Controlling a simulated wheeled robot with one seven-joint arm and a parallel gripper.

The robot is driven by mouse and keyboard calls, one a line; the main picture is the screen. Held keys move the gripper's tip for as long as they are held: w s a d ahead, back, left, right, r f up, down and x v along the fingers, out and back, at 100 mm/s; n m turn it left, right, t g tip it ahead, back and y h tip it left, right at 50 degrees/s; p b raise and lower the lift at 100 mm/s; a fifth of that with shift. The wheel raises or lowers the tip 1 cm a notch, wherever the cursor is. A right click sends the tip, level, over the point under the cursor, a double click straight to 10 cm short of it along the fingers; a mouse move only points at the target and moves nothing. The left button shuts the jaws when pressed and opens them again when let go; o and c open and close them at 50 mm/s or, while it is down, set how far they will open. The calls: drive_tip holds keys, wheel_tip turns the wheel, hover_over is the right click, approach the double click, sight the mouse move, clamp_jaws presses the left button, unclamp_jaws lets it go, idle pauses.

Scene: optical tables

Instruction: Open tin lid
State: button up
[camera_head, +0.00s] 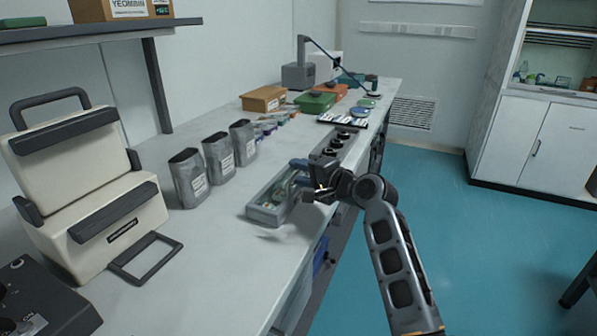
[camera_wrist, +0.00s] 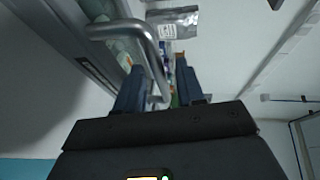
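The tin (camera_head: 264,214) is a long, low grey box on the bench near its front edge. Small items show inside it, perhaps through a clear lid; I cannot tell how the lid sits. In the wrist view, a bent metal handle (camera_wrist: 150,38) stands out from the grey tin (camera_wrist: 62,28). My gripper (camera_head: 300,180) is at the right side of the tin. In the wrist view, the two blue fingers of my gripper (camera_wrist: 160,72) stand apart, with the handle's lower end between them. I cannot see contact with either finger.
Several grey pouches (camera_head: 218,158) stand behind the tin to the left. Black round parts in a grey tray (camera_head: 325,150) lie beyond it. A cream case (camera_head: 95,200) stands at the left. Bare bench top (camera_head: 215,245) lies in front, and clear blue floor (camera_head: 440,230) to the right.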

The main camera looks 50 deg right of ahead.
drive_tip(key=shift+w+f, duration=0.1)
drive_tip(key=shift+w, duration=0.35)
drive_tip(key=shift+c, duration=0.2)
clamp_jaws()
